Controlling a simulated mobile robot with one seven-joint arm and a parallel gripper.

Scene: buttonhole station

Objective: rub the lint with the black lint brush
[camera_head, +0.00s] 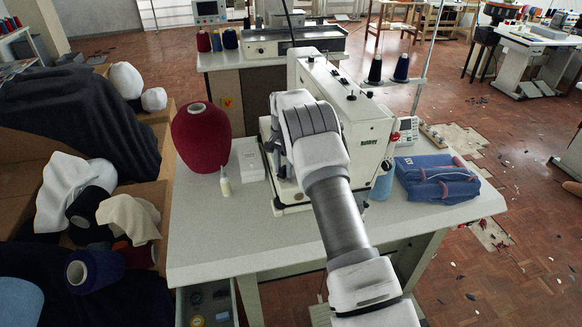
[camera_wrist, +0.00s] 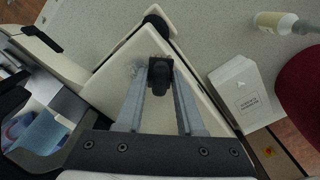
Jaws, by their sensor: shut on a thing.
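The black lint brush (camera_wrist: 160,73) is between the fingertips of my gripper (camera_wrist: 159,90) in the wrist view, and the gripper is shut on it. The brush is over the cream bed of the sewing machine (camera_wrist: 112,88). A faint grey fuzzy patch, which looks like the lint (camera_wrist: 134,70), lies on the bed just left of the brush. I cannot tell whether the brush touches the bed. In the head view my arm hides the gripper, the brush and the lint; the sewing machine (camera_head: 358,115) stands on the white table (camera_head: 222,245).
A dark red yarn cone (camera_head: 201,137), a small bottle (camera_head: 225,182) and a white box (camera_head: 249,160) stand left of the machine. Folded blue cloth (camera_head: 437,180) lies to its right. The front left of the table is clear.

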